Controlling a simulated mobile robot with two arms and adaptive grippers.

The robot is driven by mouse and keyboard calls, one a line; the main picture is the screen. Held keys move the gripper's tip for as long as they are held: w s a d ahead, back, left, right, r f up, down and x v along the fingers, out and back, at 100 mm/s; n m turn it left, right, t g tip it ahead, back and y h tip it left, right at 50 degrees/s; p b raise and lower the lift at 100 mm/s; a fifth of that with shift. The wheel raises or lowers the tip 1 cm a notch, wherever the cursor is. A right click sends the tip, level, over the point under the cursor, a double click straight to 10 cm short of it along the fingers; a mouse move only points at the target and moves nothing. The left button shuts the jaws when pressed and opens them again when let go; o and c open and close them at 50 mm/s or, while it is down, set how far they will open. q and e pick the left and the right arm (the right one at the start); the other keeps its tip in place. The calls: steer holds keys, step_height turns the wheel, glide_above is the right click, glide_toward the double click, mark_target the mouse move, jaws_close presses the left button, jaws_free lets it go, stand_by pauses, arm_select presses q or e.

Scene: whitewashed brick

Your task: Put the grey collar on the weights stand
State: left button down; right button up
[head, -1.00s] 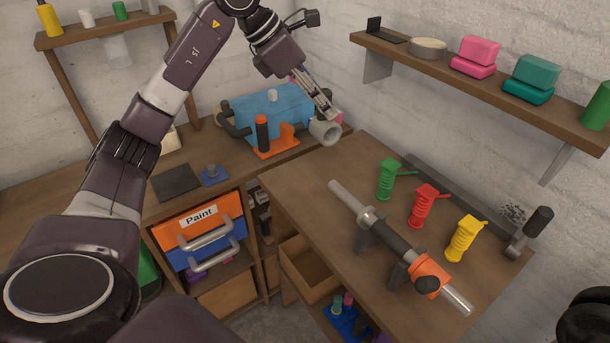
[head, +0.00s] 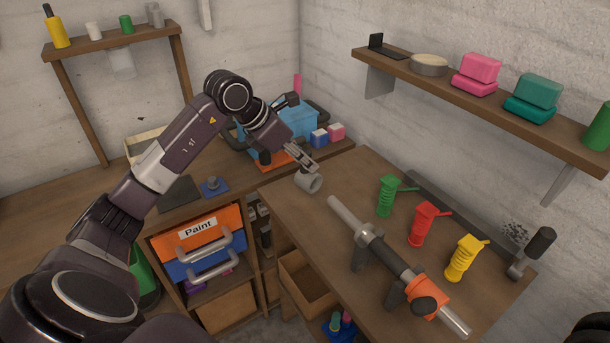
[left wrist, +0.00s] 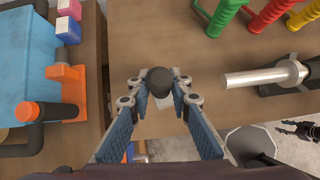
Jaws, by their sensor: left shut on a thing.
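The weights stand (head: 393,290) has dark supports carrying a metal bar (head: 345,212). The bar's bare left end points toward the held collar, apart from it. An orange collar (head: 428,288) is around its right end.
Green (head: 386,197), red (head: 422,226) and yellow (head: 462,259) coiled clamps stand behind the bar. A hammer-like tool (head: 530,252) is at the far right. A blue box (head: 290,122) and orange holder stand on the left bench. A wall shelf (head: 480,95) hangs above.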

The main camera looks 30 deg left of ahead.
mark_target(299, 172)
arm_select(q)
step_height(299, 172, down, 5)
steer(key=shift+f+p, duration=0.2)
steer(key=shift+p, duration=0.2)
steer(key=shift+f, duration=0.2)
steer(key=c, duration=1.8)
jaws_free()
steer(key=shift+o, duration=0.2)
steer(key=shift+r, duration=0.15)
steer(key=shift+r, duration=0.15)
steer(key=b+v, duration=0.3)
steer(key=v, duration=0.8)
steer(key=shift+s+r, duration=0.25)
steer(key=shift+r, duration=0.05)
